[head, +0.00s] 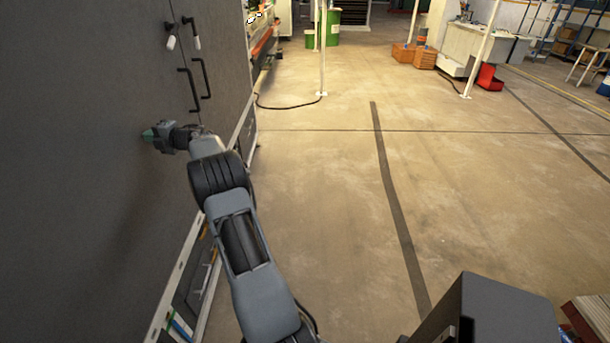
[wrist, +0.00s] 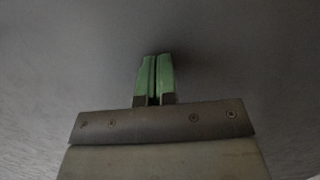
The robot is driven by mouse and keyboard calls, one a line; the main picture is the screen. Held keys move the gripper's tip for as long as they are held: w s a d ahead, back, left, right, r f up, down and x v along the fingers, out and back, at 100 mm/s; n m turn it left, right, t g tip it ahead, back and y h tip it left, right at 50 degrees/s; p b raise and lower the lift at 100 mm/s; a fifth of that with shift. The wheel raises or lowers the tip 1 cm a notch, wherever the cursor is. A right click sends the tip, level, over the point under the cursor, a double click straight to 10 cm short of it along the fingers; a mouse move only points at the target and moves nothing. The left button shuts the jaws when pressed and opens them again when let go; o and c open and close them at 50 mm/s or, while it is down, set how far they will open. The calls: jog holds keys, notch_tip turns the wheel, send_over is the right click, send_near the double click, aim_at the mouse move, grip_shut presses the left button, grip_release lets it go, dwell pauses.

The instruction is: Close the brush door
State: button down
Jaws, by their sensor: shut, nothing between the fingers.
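A large dark grey door panel (head: 80,180) fills the left of the head view. A second, narrower grey panel (head: 225,45) stands beyond it, each with a black bar handle near the seam: the near handle (head: 186,88) and the far handle (head: 206,76). I cannot tell from here whether the near panel is fully flush, or which panel is the brush door. My gripper (head: 149,134) is shut and empty, its green fingertips at the near panel below the handles. In the wrist view the green fingers (wrist: 155,78) are together before a plain grey surface; contact is unclear.
Two white-ended latches (head: 170,42) hang above the handles. Open concrete floor (head: 320,200) lies to the right of the panels. A white post (head: 323,55) stands further back with a black cable on the floor. Orange boxes (head: 413,54) and a red bin (head: 489,78) are far off.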

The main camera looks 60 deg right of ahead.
jog(key=shift+w+a+r, duration=0.45)
jog(key=shift+a+r, duration=0.05)
jog(key=shift+r, duration=0.3)
jog(key=shift+d, duration=0.1)
jog(key=shift+s+d+f, duration=0.1)
jog(key=shift+s+f, duration=0.05)
jog(key=shift+f, duration=0.1)
jog(key=w+d+b+v, duration=0.1)
jog(key=d+b+v, duration=0.2)
jog(key=v, duration=1.1)
jog(key=shift+s+d+f, duration=0.25)
jog(key=shift+d+f, duration=0.05)
jog(key=shift+f, duration=0.1)
